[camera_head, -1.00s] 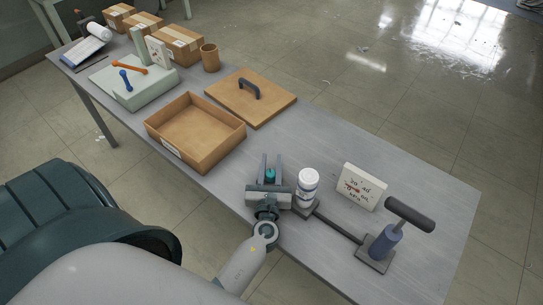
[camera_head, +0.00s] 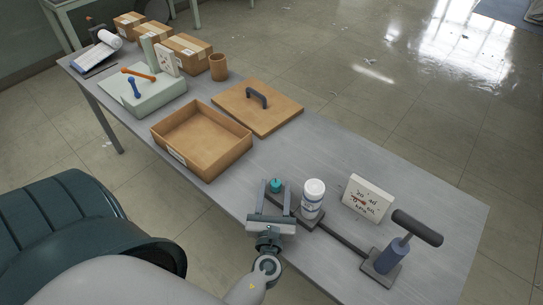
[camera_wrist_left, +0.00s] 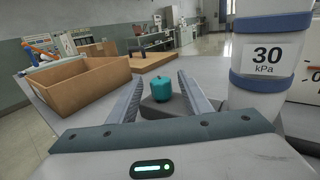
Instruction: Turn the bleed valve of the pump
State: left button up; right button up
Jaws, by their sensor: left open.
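The pump stands at the right end of the table: a blue cylinder (camera_head: 391,256) with a dark T-handle (camera_head: 417,228), joined by a dark bar to a white bottle-like cylinder (camera_head: 313,198) with blue bands. The wrist view shows this cylinder (camera_wrist_left: 268,62) labelled 30 kPa. The teal bleed valve knob (camera_head: 276,185) sits left of the cylinder; in the wrist view the knob (camera_wrist_left: 184,88) is on a dark block. My left gripper (camera_head: 276,195) is open, its fingers pointing at the knob, one on each side in the picture. I cannot tell whether they touch it. My right gripper is not in view.
A white gauge board (camera_head: 368,199) stands behind the pump. An open brown box (camera_head: 205,165) and its handled wooden lid (camera_head: 270,118) lie further left. A green case (camera_head: 150,105), a brown cup (camera_head: 218,67) and cartons (camera_head: 186,55) are at the far end.

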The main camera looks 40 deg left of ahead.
pick_arm(q)
jog(key=b+v, duration=0.2)
jog(key=v, duration=0.9)
jog(key=shift+s+d, duration=0.1)
